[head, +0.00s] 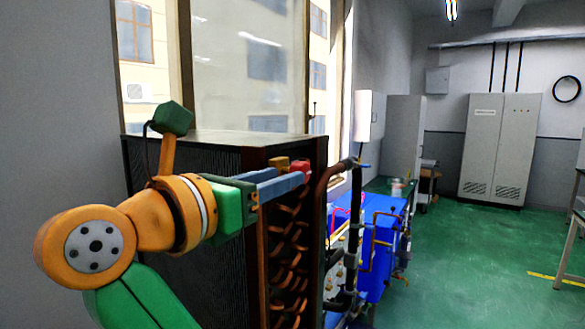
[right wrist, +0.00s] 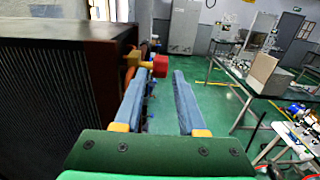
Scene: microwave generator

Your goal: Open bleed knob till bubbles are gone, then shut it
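The red bleed knob (head: 301,168) sits on a yellow brass fitting (head: 279,163) at the top edge of the dark finned radiator unit (head: 225,145). In the right wrist view the red knob (right wrist: 160,66) shows at the end of its yellow stem, by the gap between the fingertips. My right gripper (head: 290,177) has its blue-grey fingers apart, with the tips close to the knob. Contact cannot be told, but the fingers are not closed on it. No bubbles can be made out. My left gripper is not in view.
Copper bends (head: 288,240) line the unit's end, and a dark pipe (head: 353,225) stands beside blue equipment (head: 372,255). A window is behind. Green floor (head: 470,265) is open to the right. Benches with boxes (right wrist: 265,75) stand right in the wrist view.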

